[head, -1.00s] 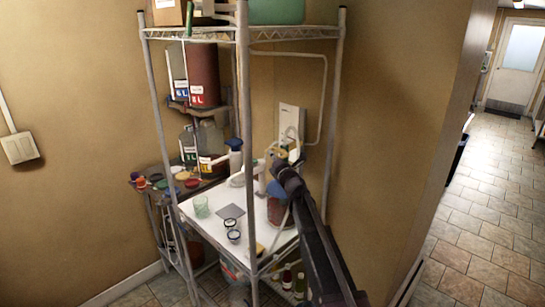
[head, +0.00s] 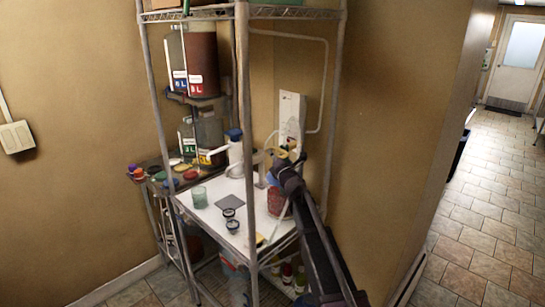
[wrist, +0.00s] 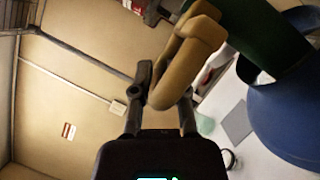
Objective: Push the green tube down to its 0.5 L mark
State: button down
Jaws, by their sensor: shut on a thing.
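My gripper (wrist: 166,92) is shut on a tan-yellow loop handle (wrist: 200,38), which sits between its two dark fingers in the wrist view. A thick dark green cylinder (wrist: 262,38), seemingly the green tube, is right behind the loop; I cannot see clearly how they join. A blue rounded piece (wrist: 290,115) lies below it. In the head view my gripper (head: 288,170) is above the right side of the white shelf, by a jar with reddish contents (head: 276,203). The yellow handle (head: 285,150) shows only small. No 0.5 L mark is readable.
The white shelf (head: 205,212) holds a green cup (head: 199,197), a grey square (head: 230,202), small dark-rimmed cups (head: 232,226) and a blue-topped spray bottle (head: 235,150). Metal rack posts (head: 243,120) stand close to my arm. A wall is at right.

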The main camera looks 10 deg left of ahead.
jog(key=c, duration=0.6)
grip_release()
jog(key=shift+c, duration=0.2)
jog(key=shift+r, duration=0.15)
notch_tip(320, 180, up, 12)
jog(key=r+p, duration=0.1)
jog(key=p, duration=1.2)
jog(key=f+b+v, duration=0.1)
jog(key=b+v, duration=0.3)
jog(key=v, duration=1)
jog(key=s+d+f+m+g+h+b, duration=0.1)
jog(key=s+d+f+m+h+b, duration=0.1)
jog(key=d+f+m+h, duration=0.4)
jog(key=s+d+f+m+g+h+b, duration=0.2)
jog(key=d+f+m+h+b, duration=0.1)
jog(key=d+f+m+h, duration=0.4)
jog(key=shift+d+f+m+g, duration=0.3)
jog(key=shift+d+f+m, duration=0.95)
jog(key=shift+d+m, duration=1.2)
jog(key=shift+s+a, duration=0.1)
jog(key=shift+a, duration=0.05)
